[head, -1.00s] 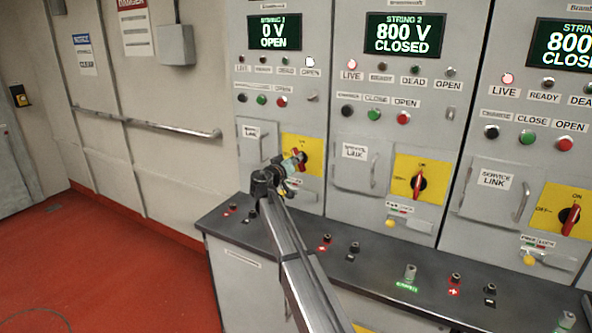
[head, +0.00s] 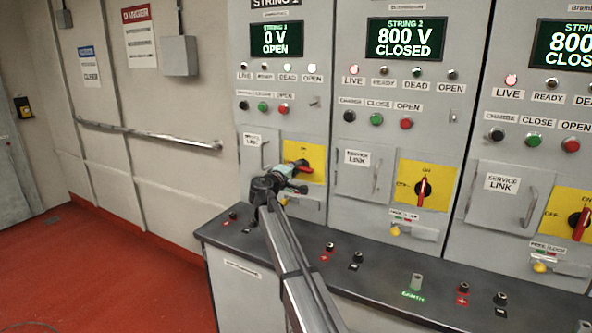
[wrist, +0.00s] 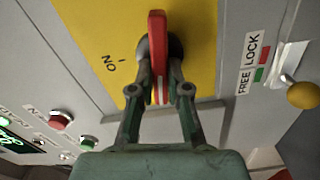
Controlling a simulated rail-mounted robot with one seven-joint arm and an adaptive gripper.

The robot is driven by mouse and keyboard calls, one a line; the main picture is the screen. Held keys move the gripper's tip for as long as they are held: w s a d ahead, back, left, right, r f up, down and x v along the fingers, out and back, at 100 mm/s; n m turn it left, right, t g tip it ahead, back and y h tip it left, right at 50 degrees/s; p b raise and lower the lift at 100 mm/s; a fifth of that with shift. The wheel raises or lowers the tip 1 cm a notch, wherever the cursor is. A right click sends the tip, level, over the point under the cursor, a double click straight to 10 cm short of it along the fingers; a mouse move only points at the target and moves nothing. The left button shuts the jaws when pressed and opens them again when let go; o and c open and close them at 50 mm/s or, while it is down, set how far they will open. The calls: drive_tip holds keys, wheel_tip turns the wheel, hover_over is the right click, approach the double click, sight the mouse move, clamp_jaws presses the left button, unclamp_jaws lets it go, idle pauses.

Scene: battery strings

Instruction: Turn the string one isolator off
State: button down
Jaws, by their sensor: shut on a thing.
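The string one isolator is a red handle (head: 303,164) on a yellow plate (head: 317,153) on the leftmost cabinet. My gripper (head: 296,172) is at the handle and hides part of it. In the wrist view my gripper (wrist: 160,88) is shut on the red handle (wrist: 157,35), with one finger on each side. The handle lies square to the ON mark (wrist: 115,63) on its plate, so it looks horizontal on the panel. The plate's OFF mark is hidden. The string one display (head: 276,39) reads 0 V OPEN.
A yellow knob (wrist: 303,94) and a FREE LOCK label (wrist: 252,62) sit beside the plate. A shelf (head: 225,232) with terminals juts out below. String two's isolator (head: 423,188) stands upright at ON. A handrail (head: 150,133) runs along the left wall.

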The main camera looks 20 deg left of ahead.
drive_tip(key=shift+n, duration=1.1)
drive_tip(key=shift+f, duration=0.1)
drive_tip(key=c, duration=1.1)
unclamp_jaws()
drive_tip(key=shift+c, duration=0.2)
drive_tip(key=s+a, duration=0.1)
drive_tip(key=s, duration=1.1)
drive_tip(key=shift+a, duration=0.15)
